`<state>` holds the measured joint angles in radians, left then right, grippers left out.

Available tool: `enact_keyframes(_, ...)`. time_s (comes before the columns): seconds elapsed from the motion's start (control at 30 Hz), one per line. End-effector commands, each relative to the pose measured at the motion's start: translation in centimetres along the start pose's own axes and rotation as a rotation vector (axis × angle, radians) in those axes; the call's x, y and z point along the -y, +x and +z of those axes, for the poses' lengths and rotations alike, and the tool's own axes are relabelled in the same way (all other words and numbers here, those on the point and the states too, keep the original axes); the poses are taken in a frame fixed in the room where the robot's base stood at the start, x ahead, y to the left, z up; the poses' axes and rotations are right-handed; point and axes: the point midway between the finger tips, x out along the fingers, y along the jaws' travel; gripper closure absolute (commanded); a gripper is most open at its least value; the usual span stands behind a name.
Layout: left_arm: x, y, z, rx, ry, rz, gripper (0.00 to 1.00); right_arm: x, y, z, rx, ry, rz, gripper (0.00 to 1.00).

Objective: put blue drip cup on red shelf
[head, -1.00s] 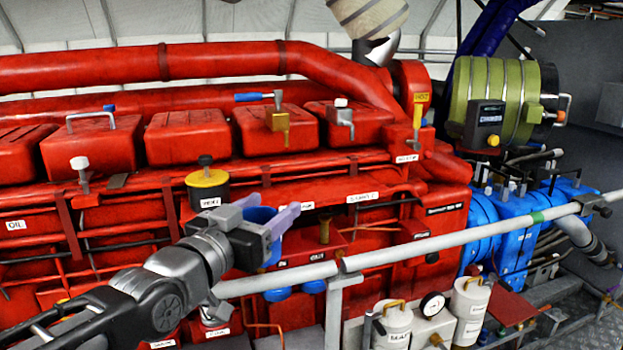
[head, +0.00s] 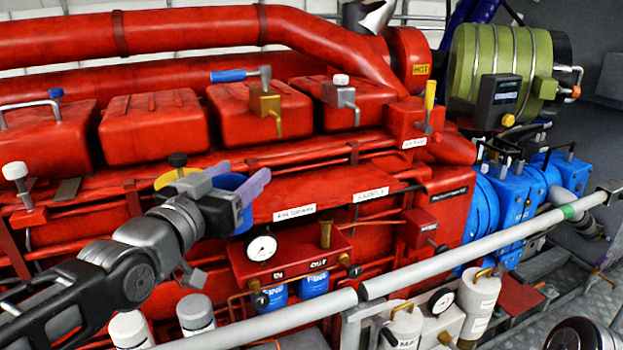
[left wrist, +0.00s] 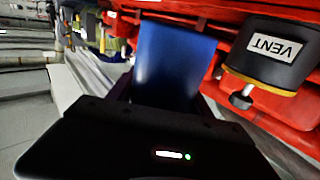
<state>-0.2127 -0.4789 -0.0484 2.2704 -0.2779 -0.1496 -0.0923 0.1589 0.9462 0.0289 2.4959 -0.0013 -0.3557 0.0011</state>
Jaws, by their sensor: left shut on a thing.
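The blue drip cup (head: 246,217) is held between the fingers of my left gripper (head: 239,178), in front of the red engine. Its rim shows between the two purple-grey fingers, and the gripper hides much of it. In the left wrist view the blue cup (left wrist: 176,62) stands out just beyond the dark gripper body. A flat red ledge (head: 330,192) with white labels on its front lies right of the cup; a small flat red plate (head: 518,296) sits at the lower right. I cannot tell which is the red shelf. My right gripper is not in view.
A black, yellow-rimmed VENT canister (left wrist: 277,52) is close beside the cup. A red gauge block (head: 290,262) with blue filters is below the ledge. A grey handrail (head: 460,250) crosses in front. Valve handles (head: 265,98) stick up along the top.

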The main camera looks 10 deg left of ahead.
Motion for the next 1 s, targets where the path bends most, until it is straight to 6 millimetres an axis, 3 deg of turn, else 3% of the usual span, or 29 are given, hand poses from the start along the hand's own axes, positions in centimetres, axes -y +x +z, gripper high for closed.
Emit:
enact_keyframes(0.17,-0.1,2.2,-0.1,0.004,0.0,0.001,0.87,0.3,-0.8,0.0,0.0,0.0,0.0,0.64)
enact_keyframes(0.5,-0.1,11.6,-0.2,0.006,0.0,0.002,0.87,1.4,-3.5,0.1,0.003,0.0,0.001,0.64)
enact_keyframes(0.7,0.0,15.8,-0.1,0.003,0.0,0.0,0.87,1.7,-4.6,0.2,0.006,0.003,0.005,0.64)
enact_keyframes(1.0,0.0,16.9,0.0,-0.001,0.0,0.0,0.87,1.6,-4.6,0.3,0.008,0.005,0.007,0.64)
